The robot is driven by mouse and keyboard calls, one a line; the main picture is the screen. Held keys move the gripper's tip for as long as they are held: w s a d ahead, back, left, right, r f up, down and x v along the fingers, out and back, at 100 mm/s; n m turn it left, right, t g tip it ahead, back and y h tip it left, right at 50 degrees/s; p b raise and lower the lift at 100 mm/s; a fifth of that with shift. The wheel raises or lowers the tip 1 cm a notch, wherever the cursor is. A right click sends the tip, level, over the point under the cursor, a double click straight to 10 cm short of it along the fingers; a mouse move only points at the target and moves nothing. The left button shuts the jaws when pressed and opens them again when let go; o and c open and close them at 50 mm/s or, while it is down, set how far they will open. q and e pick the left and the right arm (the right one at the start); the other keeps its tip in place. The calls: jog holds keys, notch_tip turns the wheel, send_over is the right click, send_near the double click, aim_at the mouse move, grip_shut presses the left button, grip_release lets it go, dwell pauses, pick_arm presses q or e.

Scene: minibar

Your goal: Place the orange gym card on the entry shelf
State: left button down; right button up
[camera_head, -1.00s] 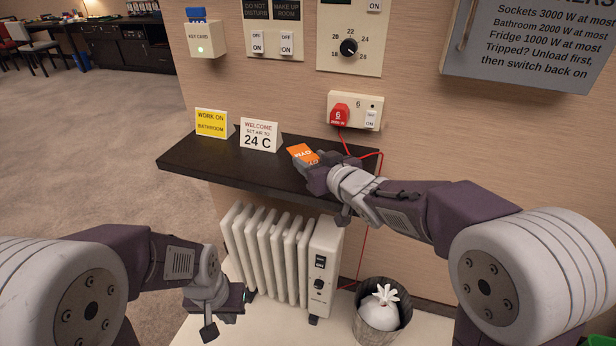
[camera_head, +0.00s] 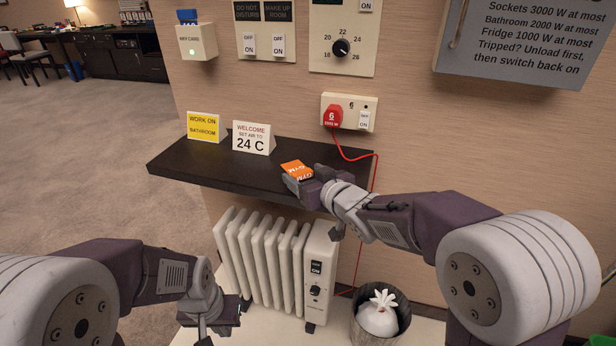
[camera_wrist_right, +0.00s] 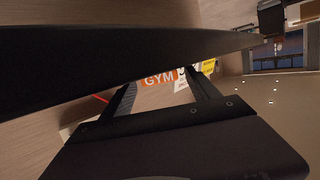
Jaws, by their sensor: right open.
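The orange gym card (camera_head: 297,169) is at the right part of the dark entry shelf (camera_head: 215,168), with "GYM" lettering showing. It appears to lie on the shelf top; its exact contact is partly hidden by my gripper. My right gripper (camera_head: 302,181) is open right at the card's near side. In the right wrist view the card (camera_wrist_right: 158,79) shows between the two spread fingers of my right gripper (camera_wrist_right: 165,95). My left gripper (camera_head: 228,312) hangs low in front of the radiator, away from the shelf; its jaws are unclear.
A yellow "work on bathroom" sign (camera_head: 205,127) and a white welcome sign (camera_head: 253,138) stand on the shelf left of the card. A red plug (camera_head: 333,117) has a cord hanging by the shelf's right end. A radiator (camera_head: 262,255) and bin (camera_head: 380,320) stand below.

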jog(key=shift+s+d+r, duration=0.1)
jog(key=shift+s+r, duration=0.05)
jog(key=shift+r, duration=0.15)
jog(key=p+v, duration=0.3)
jog(key=v, duration=0.8)
jog(key=shift+s+p, duration=0.3)
jog(key=shift+p, duration=0.1)
jog(key=shift+d, duration=0.15)
